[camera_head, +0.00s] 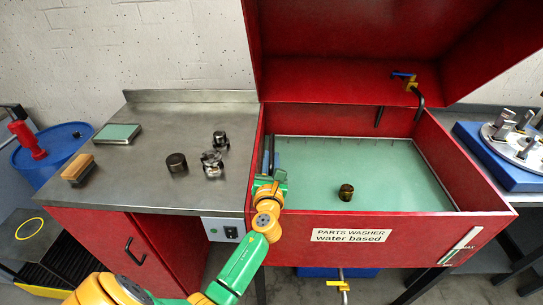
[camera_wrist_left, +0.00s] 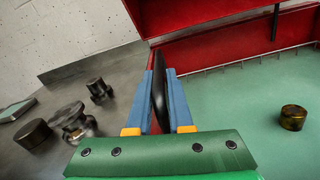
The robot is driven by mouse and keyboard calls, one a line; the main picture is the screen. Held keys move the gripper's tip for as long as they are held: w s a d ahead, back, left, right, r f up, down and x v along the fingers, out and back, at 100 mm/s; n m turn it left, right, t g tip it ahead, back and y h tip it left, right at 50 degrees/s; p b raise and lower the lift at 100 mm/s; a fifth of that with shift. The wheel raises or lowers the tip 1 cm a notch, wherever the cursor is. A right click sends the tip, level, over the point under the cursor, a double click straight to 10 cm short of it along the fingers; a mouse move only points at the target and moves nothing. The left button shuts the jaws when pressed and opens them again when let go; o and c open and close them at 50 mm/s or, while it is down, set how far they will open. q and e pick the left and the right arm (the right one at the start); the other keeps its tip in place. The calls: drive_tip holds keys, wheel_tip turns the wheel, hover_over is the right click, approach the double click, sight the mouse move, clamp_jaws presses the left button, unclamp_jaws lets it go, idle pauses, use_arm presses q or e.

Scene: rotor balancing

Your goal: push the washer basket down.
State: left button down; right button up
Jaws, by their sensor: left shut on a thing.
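The red parts washer (camera_head: 402,229) stands with its lid up and holds pale green liquid (camera_head: 330,175). The washer basket's thin wire rim (camera_head: 345,137) shows along the back of the liquid, also in the left wrist view (camera_wrist_left: 250,61). A dark, brassy cylinder (camera_head: 346,192) sits in the basket area; it also shows in the wrist view (camera_wrist_left: 293,117). My left gripper (camera_head: 271,160) is at the washer's left wall. In the wrist view its blue fingers are shut on a dark upright handle (camera_wrist_left: 158,90), apparently the basket's. The basket's bottom is hidden by the liquid. My right gripper is not in view.
The steel bench (camera_head: 130,180) left of the washer holds a dark cylinder (camera_head: 176,163), small metal parts (camera_head: 212,165), a brush (camera_head: 77,168) and a green-topped tray (camera_head: 117,133). A blue-handled tap (camera_head: 404,76) hangs over the basin's right back. The space above the liquid is mostly clear.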

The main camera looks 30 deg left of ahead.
sight(270, 172)
use_arm(q)
drive_tip(key=shift+r, duration=0.2)
drive_tip(key=c, duration=0.9)
unclamp_jaws()
drive_tip(key=shift+w, duration=0.1)
drive_tip(key=shift+w+a+f, duration=0.1)
drive_tip(key=shift+a+f, duration=0.05)
drive_tip(key=v, duration=0.7)
